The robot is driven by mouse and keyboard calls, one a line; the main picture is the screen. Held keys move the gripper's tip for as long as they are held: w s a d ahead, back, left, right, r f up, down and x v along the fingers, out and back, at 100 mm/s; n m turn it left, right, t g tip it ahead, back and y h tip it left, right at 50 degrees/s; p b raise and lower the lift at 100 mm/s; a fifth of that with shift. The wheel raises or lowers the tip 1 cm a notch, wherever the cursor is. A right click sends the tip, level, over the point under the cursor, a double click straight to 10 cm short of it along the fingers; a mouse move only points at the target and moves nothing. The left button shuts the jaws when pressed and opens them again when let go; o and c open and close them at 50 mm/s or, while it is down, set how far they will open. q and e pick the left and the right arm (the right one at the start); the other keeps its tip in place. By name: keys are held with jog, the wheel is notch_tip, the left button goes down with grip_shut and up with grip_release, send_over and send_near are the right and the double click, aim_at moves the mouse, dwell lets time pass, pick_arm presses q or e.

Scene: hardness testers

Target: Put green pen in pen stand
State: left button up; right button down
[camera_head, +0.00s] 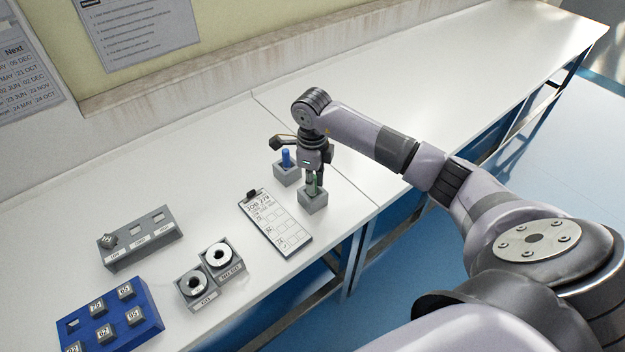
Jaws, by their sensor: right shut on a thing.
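My right gripper (314,180) points down and is shut on the green pen (312,188). The pen is upright, directly over a grey block-shaped stand (313,204) near the table's front edge. Its lower end meets the top of this stand; I cannot tell how deep it sits in it. The gripper fingers partly hide the pen. A second grey stand (288,177) with a blue pen (286,157) upright in it is just behind to the left. My left gripper is not in view.
A clipboard (275,222) lies left of the stands. Further left are two ring gauges on grey blocks (207,275), a grey holder (140,240) and a blue tray (133,305) with labelled blocks. The white table (450,90) is clear to the right and behind.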

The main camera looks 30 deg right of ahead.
jog(key=c, duration=1.4)
grip_release()
jog(key=shift+c, duration=0.2)
notch_tip(320, 180, up, 12)
